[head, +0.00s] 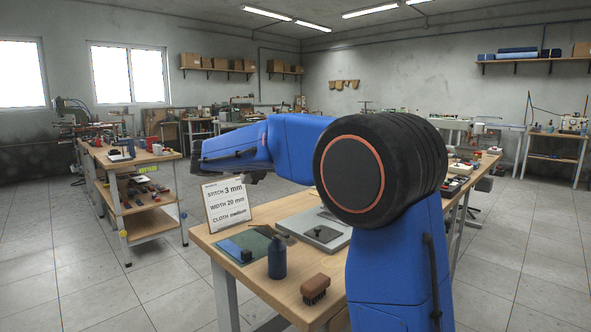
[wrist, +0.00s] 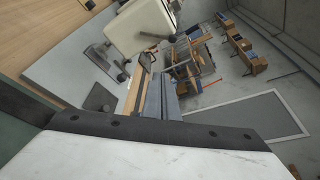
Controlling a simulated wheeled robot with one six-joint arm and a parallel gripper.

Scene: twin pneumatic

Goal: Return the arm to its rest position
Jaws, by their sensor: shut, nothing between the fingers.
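My blue arm (head: 290,145) is raised and bent over the workbench (head: 225,245), with a large black joint (head: 380,165) in front. Its forearm reaches to the left above the bench. My gripper (head: 257,178) shows only as a small dark part under the forearm's far end, apart from the bench top. It is shut and empty. Its fingertips are mostly hidden by the arm. In the wrist view, a dark bar with screws (wrist: 150,131) and a white surface (wrist: 140,160) fill the bottom.
On the bench are a sign (head: 227,203), a dark blue bottle (head: 277,256), a brush (head: 316,288), a green mat (head: 232,233) and a grey plate (head: 325,233). A second workbench (head: 130,158) stands left. The tiled floor between them is clear.

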